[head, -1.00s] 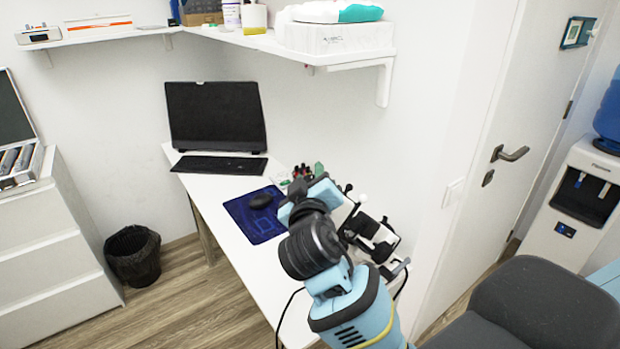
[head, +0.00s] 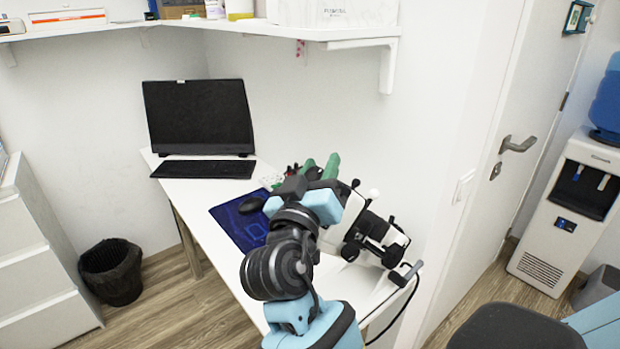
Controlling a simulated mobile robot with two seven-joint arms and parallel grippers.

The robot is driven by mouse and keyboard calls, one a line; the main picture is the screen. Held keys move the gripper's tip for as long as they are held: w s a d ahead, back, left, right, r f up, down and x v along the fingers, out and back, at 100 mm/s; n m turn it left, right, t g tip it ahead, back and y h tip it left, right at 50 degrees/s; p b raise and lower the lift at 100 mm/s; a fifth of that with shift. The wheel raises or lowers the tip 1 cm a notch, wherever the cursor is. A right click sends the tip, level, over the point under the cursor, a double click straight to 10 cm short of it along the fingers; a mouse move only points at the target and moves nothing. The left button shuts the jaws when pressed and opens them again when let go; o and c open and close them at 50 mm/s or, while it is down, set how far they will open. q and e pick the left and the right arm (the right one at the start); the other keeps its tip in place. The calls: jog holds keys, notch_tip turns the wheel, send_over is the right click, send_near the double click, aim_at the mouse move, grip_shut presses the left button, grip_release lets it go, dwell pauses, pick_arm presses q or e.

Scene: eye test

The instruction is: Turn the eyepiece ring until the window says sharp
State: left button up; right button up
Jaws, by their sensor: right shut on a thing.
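A white instrument with black knobs (head: 391,236) stands on the right part of the white desk, by the wall. My right gripper (head: 320,168) reaches over the desk to the instrument's upper left end, with green parts showing at its far end. It is shut on a part there, apparently the eyepiece ring, which my own wrist hides. I cannot make out the ring's marks, and no window with a word can be read in this view. My left gripper is not in view.
On the desk (head: 186,185) are a dark monitor (head: 198,116), a keyboard (head: 203,169) and a mouse (head: 250,205) on a blue mat (head: 232,222). A shelf (head: 300,32) hangs above. A black chair (head: 515,328) and a water cooler (head: 567,210) stand at right.

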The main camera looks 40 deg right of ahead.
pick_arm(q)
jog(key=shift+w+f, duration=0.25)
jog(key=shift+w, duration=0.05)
pick_arm(e)
jog(key=shift+r+m+h, duration=0.1)
jog(key=shift+m+h, duration=0.2)
jog(key=shift+h, duration=0.1)
jog(key=o, duration=1)
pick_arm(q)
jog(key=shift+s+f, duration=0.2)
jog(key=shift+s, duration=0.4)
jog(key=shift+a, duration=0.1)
pick_arm(e)
jog(key=shift+s, duration=0.1)
